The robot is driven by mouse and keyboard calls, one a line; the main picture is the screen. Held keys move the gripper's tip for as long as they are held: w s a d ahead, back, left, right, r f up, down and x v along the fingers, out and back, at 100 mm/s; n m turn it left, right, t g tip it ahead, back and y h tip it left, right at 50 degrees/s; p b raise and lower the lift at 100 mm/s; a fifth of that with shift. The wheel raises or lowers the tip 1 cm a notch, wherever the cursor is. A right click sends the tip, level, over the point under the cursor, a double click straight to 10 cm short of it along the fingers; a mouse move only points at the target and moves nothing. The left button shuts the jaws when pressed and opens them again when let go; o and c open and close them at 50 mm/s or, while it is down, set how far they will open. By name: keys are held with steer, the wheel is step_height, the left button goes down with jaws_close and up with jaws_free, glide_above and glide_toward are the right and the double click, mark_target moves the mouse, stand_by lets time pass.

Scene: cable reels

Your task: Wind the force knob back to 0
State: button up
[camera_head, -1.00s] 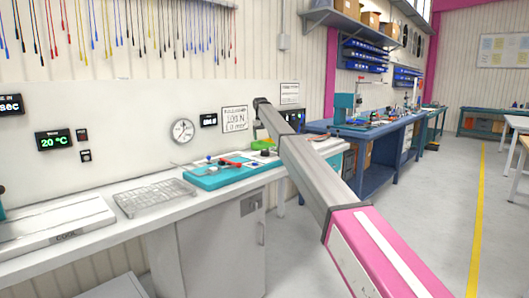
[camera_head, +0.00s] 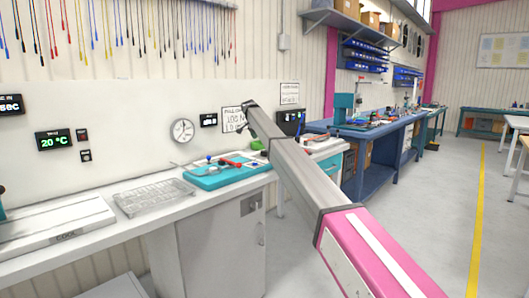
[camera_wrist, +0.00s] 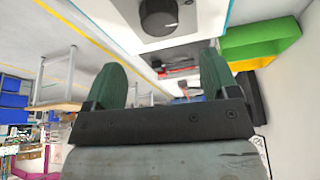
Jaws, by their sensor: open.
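A round black knob (camera_wrist: 158,16) stands on a white panel at the top middle of the wrist view. I cannot read any mark or scale by it, so its setting is unclear. My gripper (camera_wrist: 161,60) shows two dark green fingers spread wide with nothing between them. The knob lies beyond the fingertips, roughly in line with the gap and apart from them. In the head view my arm hides the gripper, and the knob cannot be made out there.
A green and yellow block-like thing (camera_wrist: 262,42) is right of the fingers in the wrist view. In the head view, a teal tray (camera_head: 212,179) with tools and a wire rack (camera_head: 152,196) lie on the white bench. A dark display unit (camera_head: 290,122) stands behind my arm.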

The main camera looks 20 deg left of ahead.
mark_target(265, 151)
steer(key=x, duration=0.9)
steer(key=shift+f, duration=0.25)
steer(key=shift+c, duration=0.3)
steer(key=shift+d, duration=0.1)
steer(key=c, duration=0.9)
